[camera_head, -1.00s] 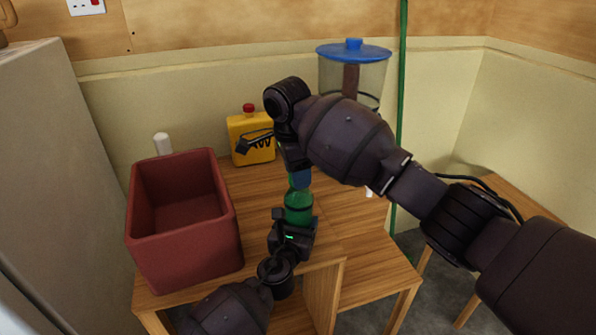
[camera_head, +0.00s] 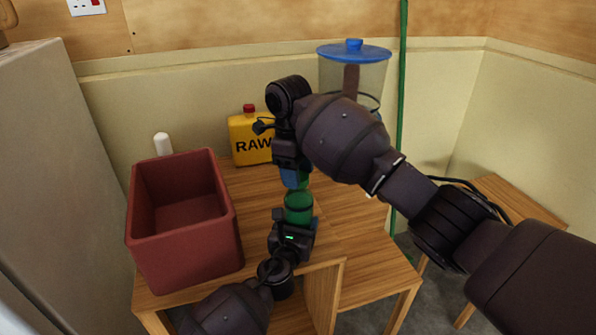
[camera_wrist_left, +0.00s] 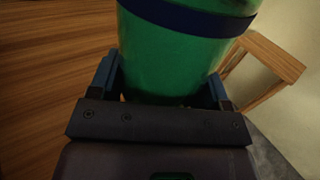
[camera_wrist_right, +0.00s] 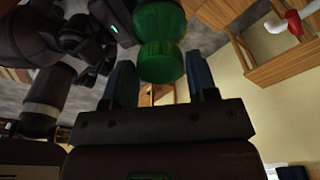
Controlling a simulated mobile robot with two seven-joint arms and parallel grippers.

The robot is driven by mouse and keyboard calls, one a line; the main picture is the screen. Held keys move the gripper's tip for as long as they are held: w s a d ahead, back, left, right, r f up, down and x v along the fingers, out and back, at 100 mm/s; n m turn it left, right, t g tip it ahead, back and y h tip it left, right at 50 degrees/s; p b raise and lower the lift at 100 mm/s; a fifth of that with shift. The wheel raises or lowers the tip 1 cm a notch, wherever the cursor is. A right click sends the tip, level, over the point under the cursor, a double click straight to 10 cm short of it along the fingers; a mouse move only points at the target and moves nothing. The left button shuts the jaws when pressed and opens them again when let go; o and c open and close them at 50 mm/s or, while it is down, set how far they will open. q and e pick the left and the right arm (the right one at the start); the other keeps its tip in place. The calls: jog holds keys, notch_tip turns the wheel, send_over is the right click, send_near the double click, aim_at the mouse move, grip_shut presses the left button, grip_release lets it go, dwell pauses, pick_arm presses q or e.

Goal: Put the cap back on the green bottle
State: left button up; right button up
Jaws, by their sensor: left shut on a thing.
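The green bottle (camera_head: 299,209) stands upright near the table's front edge, with a dark band around it. My left gripper (camera_head: 297,228) is shut around its lower part; the left wrist view shows the bottle (camera_wrist_left: 180,50) between the blue fingers. My right gripper (camera_head: 291,178) points down just above the bottle. In the right wrist view a round green piece (camera_wrist_right: 160,62), apparently the cap, sits between its blue fingertips, in line with the bottle (camera_wrist_right: 158,22). The fingers seem to touch its sides. I cannot tell whether the cap touches the bottle's mouth.
A red open box (camera_head: 185,235) stands left of the bottle. Behind are a white-topped item (camera_head: 162,144), a yellow RAW container (camera_head: 249,140) with a red cap, and a clear bin (camera_head: 340,75) with a blue lid. A green pole (camera_head: 401,110) is at the right.

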jog(key=o, duration=0.3)
jog(key=shift+r, duration=2.25)
